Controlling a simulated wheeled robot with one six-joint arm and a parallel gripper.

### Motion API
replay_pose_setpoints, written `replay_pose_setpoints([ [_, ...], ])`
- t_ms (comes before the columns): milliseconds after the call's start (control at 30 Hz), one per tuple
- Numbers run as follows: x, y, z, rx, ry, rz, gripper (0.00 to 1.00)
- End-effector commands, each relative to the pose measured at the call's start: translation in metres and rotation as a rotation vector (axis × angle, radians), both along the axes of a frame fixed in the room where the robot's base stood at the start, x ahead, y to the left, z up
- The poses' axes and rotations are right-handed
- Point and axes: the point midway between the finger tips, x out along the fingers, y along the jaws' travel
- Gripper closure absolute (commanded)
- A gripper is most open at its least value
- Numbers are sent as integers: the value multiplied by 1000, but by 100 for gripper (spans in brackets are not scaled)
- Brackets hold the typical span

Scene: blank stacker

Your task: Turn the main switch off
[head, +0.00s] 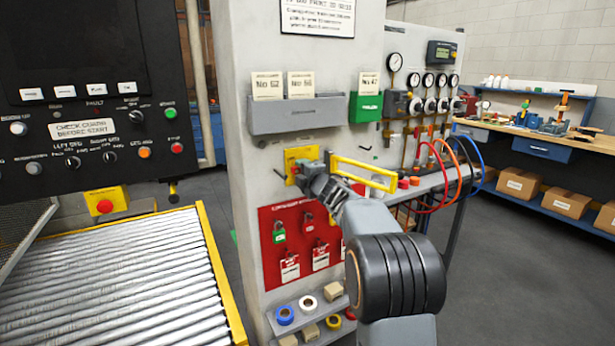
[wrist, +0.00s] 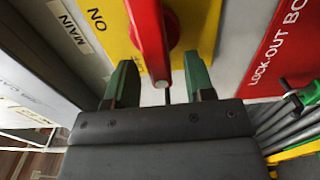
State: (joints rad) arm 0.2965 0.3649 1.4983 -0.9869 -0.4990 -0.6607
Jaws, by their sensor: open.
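The main switch is a red handle (wrist: 150,40) on a yellow plate (wrist: 113,38). The plate is marked ON, with a MAIN label (wrist: 72,25) beside it. In the head view the yellow plate (head: 300,154) is on the front of the grey cabinet, and my gripper hides part of it. My gripper (wrist: 160,82) is open, with one green-tipped finger on each side of the handle's near end. I cannot tell whether either finger touches the handle. The handle's far end runs out of the wrist view.
The red lock-out board (head: 268,240) with hanging padlocks and tags is just below the switch. A grey document holder (head: 297,115) is above it. A yellow frame (head: 362,171) juts out beside my wrist. A roller conveyor (head: 110,275) stands to the left; open floor (head: 520,290) lies right.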

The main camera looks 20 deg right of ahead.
Motion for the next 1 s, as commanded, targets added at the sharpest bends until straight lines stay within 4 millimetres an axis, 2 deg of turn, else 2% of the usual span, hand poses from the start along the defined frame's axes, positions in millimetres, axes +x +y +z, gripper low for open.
replay_pose_setpoints([
  [167, -23, -3, 0, -1, -1, -2, 51],
  [400, -72, -9, 1, -1, -2, -3, 51],
  [600, -107, -12, 1, -2, -1, -2, 51],
  [800, -128, -15, 1, -1, -1, -1, 51],
  [1000, -135, -15, 0, -1, -1, 1, 51],
])
